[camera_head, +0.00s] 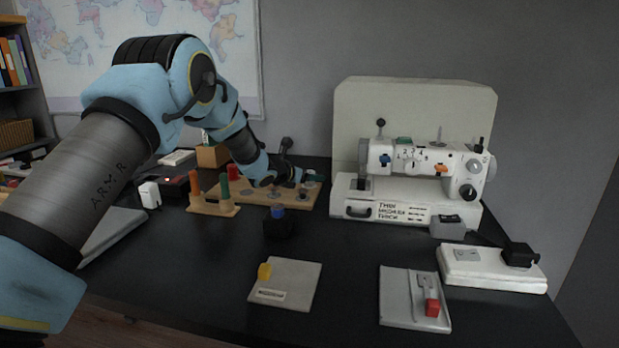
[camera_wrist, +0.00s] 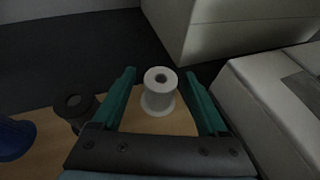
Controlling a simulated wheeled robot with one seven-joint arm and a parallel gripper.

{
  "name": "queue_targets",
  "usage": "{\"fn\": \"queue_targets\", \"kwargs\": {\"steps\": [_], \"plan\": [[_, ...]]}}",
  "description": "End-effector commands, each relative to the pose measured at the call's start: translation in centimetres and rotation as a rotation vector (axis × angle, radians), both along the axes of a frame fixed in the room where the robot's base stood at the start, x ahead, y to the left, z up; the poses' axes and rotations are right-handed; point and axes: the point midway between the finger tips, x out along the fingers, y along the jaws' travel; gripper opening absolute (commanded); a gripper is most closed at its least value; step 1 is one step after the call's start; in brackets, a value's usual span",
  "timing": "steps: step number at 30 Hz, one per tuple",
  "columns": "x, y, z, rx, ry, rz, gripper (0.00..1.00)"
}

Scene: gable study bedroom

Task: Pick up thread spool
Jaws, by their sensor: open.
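A white thread spool (camera_wrist: 159,97) stands upright in the wrist view, its round top with a dark centre hole facing me. My gripper (camera_wrist: 160,76) is open, with one green finger on each side of the spool and gaps visible between them. I cannot tell how far the fingertips are above the board. In the head view my gripper (camera_head: 286,167) is over the far right part of a wooden board (camera_head: 250,195); the white spool is not clearly made out there.
A dark spool (camera_wrist: 75,101) and a blue one (camera_wrist: 14,138) stand left of my gripper. The white sewing machine (camera_head: 410,165) is close on the right. A black block with a blue top (camera_head: 279,224) stands before the board. The front middle of the table holds flat plates.

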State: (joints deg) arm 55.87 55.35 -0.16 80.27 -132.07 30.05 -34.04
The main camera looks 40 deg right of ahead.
Motion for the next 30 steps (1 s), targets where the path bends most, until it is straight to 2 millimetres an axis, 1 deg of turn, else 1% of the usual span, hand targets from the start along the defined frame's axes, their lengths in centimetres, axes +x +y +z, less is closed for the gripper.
{"fn": "queue_targets", "kwargs": {"steps": [1, 3, 6, 14, 15, 30], "plan": [[0.0, -0.7, -0.1, 0.000, 0.000, -0.002, 0.77], [0.2, -1.5, -0.5, 0.000, 0.000, -0.001, 0.77], [0.3, -2.1, -0.8, 0.000, 0.001, -0.001, 0.77], [0.4, -2.4, -1.0, 0.000, 0.000, 0.000, 0.77], [0.4, -2.4, -1.0, 0.000, 0.000, 0.000, 0.75], [0.4, -2.3, -0.9, -0.001, 0.000, -0.001, 0.19]]}}
